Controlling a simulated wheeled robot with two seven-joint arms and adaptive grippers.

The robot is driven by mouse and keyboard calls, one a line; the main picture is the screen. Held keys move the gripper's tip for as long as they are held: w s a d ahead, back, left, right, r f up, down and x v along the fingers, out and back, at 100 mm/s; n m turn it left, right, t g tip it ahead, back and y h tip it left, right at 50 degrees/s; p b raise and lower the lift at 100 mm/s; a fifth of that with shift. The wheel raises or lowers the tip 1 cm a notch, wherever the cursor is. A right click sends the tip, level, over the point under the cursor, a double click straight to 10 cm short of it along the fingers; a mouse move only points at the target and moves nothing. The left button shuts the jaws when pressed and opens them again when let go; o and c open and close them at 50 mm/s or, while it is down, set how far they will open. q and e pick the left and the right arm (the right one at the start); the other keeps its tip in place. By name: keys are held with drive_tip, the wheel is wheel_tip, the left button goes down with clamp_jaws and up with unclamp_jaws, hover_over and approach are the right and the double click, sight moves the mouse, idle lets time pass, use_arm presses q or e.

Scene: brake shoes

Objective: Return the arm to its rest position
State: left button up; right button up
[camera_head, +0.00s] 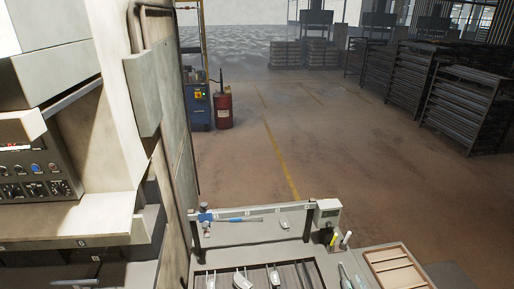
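Neither of my grippers nor any arm link can be made out in the head view. The workbench (255,252) stands low in the middle, its lower part cut off by the bottom edge. A tray with dark slats (261,275) on it holds several small pale metal parts. A small grey box with a display (327,213) stands at the bench's back right corner.
A wooden compartment tray (398,270) is at the right, with pens (346,239) to its left. A grey machine with a control panel (36,178) fills the left side. A red barrel (223,108) and dark racks (462,108) stand farther back. The floor between is clear.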

drive_tip(key=s+d+f+m+g+h, duration=0.3)
drive_tip(key=s+f+m+g, duration=0.1)
drive_tip(key=s+f, duration=0.15)
drive_tip(key=s+a+f+m+g, duration=0.2)
drive_tip(key=s+g, duration=0.1)
drive_tip(key=s, duration=0.6)
drive_tip(key=s+a+f+m+g, duration=0.15)
drive_tip(key=s+g, duration=0.25)
drive_tip(key=s, duration=0.6)
drive_tip(key=s+a+f+m+g, duration=0.1)
drive_tip(key=s+f+g, duration=0.15)
drive_tip(key=s, duration=0.65)
wheel_tip(320, 180, down, 29)
drive_tip(key=s+a+g+y, duration=0.1)
drive_tip(key=g, duration=0.1)
use_arm(q)
drive_tip(key=shift+s+f+b, duration=0.45)
drive_tip(key=shift+f+b, duration=0.3)
drive_tip(key=shift+f, duration=0.05)
use_arm(e)
drive_tip(key=s+f+n, duration=0.1)
drive_tip(key=s+f, duration=1.8)
drive_tip(key=shift+s+f+g, duration=0.3)
drive_tip(key=shift+f+g, duration=0.05)
drive_tip(key=shift+g, duration=0.1)
drive_tip(key=shift+a, duration=0.1)
